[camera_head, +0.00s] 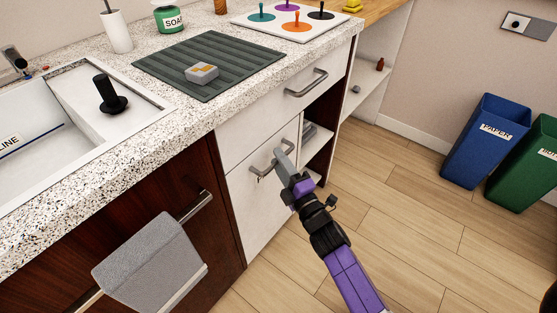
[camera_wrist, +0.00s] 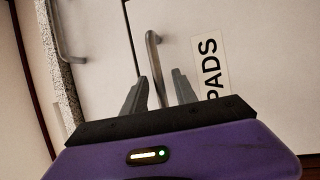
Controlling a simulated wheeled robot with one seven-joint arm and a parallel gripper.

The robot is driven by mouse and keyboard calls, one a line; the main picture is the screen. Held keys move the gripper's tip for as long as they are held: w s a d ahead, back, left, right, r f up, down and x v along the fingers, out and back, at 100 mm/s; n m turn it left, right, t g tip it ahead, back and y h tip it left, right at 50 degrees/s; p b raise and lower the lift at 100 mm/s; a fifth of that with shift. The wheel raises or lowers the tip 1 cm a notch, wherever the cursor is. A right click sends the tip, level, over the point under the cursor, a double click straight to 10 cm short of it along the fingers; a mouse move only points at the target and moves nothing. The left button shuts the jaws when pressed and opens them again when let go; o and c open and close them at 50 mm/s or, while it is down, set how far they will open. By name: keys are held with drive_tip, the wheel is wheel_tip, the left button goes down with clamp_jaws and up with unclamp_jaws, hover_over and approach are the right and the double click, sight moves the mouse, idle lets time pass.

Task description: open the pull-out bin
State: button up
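A white front panel (camera_head: 260,210) with a metal bar handle (camera_head: 258,171) sits below a white drawer. I take it as the pull-out bin; it looks shut. My gripper (camera_head: 281,147) is at this handle, partly covering it in the head view. In the wrist view my gripper (camera_wrist: 160,75) is open, with one finger on each side of the handle (camera_wrist: 151,45). The handle runs down between the fingers, and I cannot tell whether they touch it. A label reading "PADS" (camera_wrist: 210,68) is on the white front beside the handle.
The drawer above has its own handle (camera_head: 307,83). Open shelves (camera_head: 316,145) lie right of the panel. A grey towel (camera_head: 150,262) hangs on a dark wood front at left. Blue (camera_head: 487,140) and green (camera_head: 525,165) bins stand at right. The wooden floor between is clear.

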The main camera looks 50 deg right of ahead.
drive_tip(key=shift+w+d+r, duration=0.1)
drive_tip(key=shift+w+d, duration=0.05)
drive_tip(key=shift+w, duration=0.2)
clamp_jaws()
idle(1.2)
